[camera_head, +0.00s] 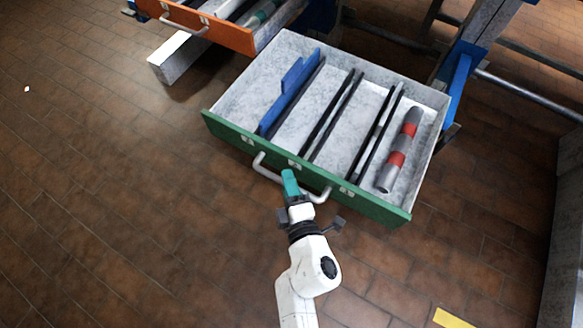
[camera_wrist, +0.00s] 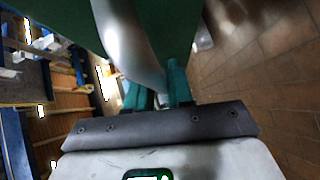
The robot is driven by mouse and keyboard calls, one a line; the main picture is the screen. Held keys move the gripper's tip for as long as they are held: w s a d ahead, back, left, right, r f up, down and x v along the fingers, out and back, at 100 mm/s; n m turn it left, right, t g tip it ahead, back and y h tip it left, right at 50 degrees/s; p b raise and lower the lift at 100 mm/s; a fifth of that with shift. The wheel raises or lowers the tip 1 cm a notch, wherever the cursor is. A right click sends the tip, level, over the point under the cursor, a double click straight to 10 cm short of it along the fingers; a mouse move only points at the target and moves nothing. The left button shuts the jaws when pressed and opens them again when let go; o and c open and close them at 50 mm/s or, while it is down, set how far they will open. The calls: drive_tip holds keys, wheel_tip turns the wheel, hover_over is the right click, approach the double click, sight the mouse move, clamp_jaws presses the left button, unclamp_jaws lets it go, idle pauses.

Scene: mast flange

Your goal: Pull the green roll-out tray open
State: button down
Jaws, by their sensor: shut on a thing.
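The green roll-out tray (camera_head: 234,130) has a green front and grey inner walls. In the head view it stands well out from the rack, its inside open to view. A pale bar handle (camera_head: 264,168) runs along its front. My gripper (camera_head: 289,180), with teal fingers, is at the middle of this handle and shut on it. In the wrist view the handle (camera_wrist: 118,45) passes between the teal fingers (camera_wrist: 155,88), close to the green front. The fingertips' exact contact is partly hidden.
The tray holds a blue divider (camera_head: 290,92), dark dividers (camera_head: 333,115) and a grey-and-red cylinder (camera_head: 400,150). An orange-fronted tray (camera_head: 215,30) is at upper left. Blue rack posts (camera_head: 460,75) stand behind. Brown tiled floor is clear at left; a yellow mark (camera_head: 453,318) lies at the bottom.

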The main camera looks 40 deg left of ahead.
drive_tip(key=shift+s+d+f, duration=0.1)
drive_tip(key=shift+s+d, duration=0.1)
drive_tip(key=shift+s, duration=0.35)
drive_tip(key=c, duration=1.1)
unclamp_jaws()
drive_tip(key=p+v, duration=0.4)
drive_tip(key=v, duration=0.6)
drive_tip(key=shift+s+d, duration=0.15)
drive_tip(key=shift+d, duration=0.2)
